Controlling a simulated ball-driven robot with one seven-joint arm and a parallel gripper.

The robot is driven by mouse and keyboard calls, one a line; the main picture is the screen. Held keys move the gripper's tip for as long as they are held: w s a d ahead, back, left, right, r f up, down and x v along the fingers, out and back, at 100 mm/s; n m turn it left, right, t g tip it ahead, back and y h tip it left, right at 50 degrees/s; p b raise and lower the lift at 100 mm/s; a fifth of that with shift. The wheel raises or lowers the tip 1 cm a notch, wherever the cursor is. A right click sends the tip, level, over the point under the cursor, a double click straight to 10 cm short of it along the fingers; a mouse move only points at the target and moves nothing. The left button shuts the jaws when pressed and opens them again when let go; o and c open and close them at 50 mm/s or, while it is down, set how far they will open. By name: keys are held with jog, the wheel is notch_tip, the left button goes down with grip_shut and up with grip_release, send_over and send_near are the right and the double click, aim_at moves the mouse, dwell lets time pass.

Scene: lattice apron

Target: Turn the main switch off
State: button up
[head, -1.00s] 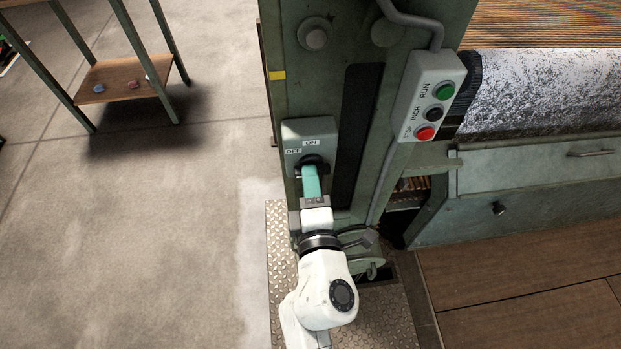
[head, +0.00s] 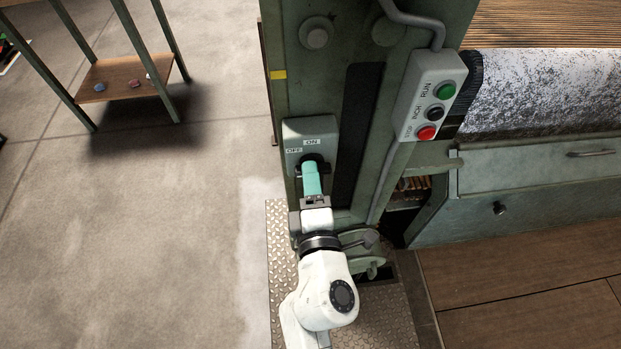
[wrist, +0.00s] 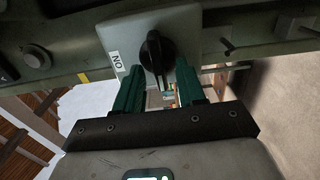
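The main switch is a grey-green box (head: 322,130) on the machine's green upright, with an ON label at its top and an OFF label at its left. Its black rotary knob (wrist: 155,52) stands in the middle of the box. In the head view my gripper largely covers the knob; I cannot tell which label it points to. My gripper (wrist: 158,70) has its two teal fingers spread apart, with the knob in line between and just beyond the tips. I cannot tell whether they touch it. In the head view the gripper (head: 312,165) meets the box from below.
A grey button panel (head: 430,98) with green, black and red buttons is to the right of the switch. A metal lever (head: 358,240) is close beside my wrist. A small table with a wooden shelf (head: 120,78) stands at upper left.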

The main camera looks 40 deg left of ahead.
jog(key=p+v, duration=0.1)
jog(key=v, duration=0.9)
jog(key=shift+s+d, duration=0.15)
jog(key=shift+s, duration=0.1)
jog(key=w+d+f+m+h+p, duration=0.1)
jog(key=w+d+f+m+h, duration=0.15)
jog(key=d+m+h, duration=0.4)
jog(key=w+d+f+m+t+h, duration=0.1)
jog(key=w+d+m, duration=0.25)
jog(key=d, duration=0.55)
jog(key=w+d+f+m+h+p, duration=0.1)
jog(key=w+d+m+h, duration=0.3)
jog(key=d, duration=0.3)
jog(key=s+d+f+m+g+h+p, duration=0.1)
jog(key=s+d+f+m+g+h, duration=0.15)
jog(key=s+d+m, duration=0.4)
jog(key=s+d+f+m+g+h, duration=0.1)
jog(key=s+d+f+m+g, duration=0.25)
jog(key=d, duration=0.65)
jog(key=s+d+m+g+y, duration=0.1)
jog(key=s+d+m+g, duration=0.2)
jog(key=s, duration=0.6)
jog(key=m+g, duration=0.1)
jog(key=g, duration=0.1)
jog(key=shift+s+d+g+p, duration=0.3)
jog(key=shift+f, duration=0.1)
